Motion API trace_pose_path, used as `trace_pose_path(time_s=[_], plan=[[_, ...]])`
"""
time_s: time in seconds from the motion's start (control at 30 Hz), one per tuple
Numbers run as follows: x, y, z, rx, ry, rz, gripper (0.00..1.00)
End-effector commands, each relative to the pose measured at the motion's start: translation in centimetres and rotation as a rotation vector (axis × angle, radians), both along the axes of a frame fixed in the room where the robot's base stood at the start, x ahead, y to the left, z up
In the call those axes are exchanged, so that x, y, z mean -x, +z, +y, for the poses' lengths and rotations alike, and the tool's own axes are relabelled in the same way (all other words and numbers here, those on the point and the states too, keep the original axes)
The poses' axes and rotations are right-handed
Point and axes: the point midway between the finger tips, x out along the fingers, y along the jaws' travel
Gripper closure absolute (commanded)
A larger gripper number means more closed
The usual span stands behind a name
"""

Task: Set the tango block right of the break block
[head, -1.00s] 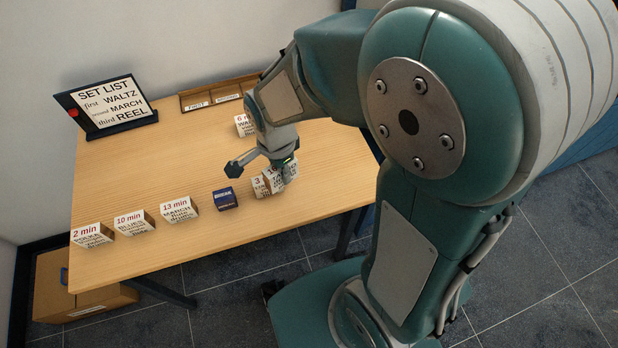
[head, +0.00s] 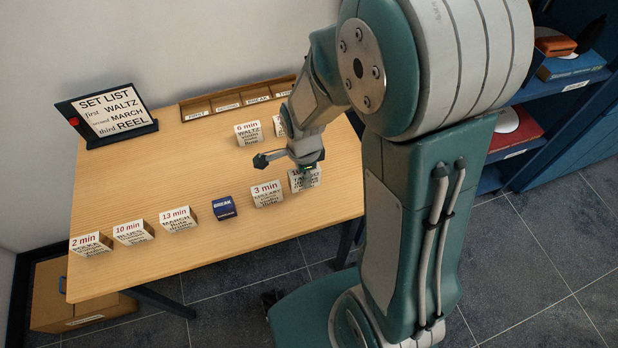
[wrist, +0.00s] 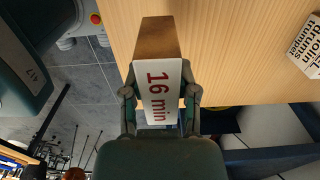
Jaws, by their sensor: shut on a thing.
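My gripper (head: 306,166) is shut on a white-faced block with wooden sides at the right end of the front row. Its face reads "16 min" in the wrist view, and in the head view its partly covered name looks like TANGO, so I take it as the tango block (head: 304,181). In the wrist view the tango block (wrist: 160,95) sits between both fingers (wrist: 160,88). The break block (head: 224,208) is small and dark blue, in the middle of the row. The white 3 min lullaby block (head: 267,194) stands between them.
The march (head: 178,220), blues (head: 133,232) and polka (head: 90,244) blocks stand left of the break block. The waltz block (head: 248,133) and another partly hidden block stand farther back. A labelled tray (head: 228,104) and set-list sign (head: 110,110) are at the back. The table's middle is clear.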

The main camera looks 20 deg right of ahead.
Motion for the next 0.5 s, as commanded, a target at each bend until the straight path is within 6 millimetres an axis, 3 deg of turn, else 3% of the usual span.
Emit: trace_pose_path(time_s=[0.2, 0.37, 0.5], plan=[[-1.9, -3.0, -1.5, 0.0, -0.001, 0.001, 1.0], [-2.6, -3.9, -2.0, 0.0, -0.001, 0.001, 1.0], [-2.7, -5.9, -2.1, 0.0, 0.0, 0.004, 1.0]])
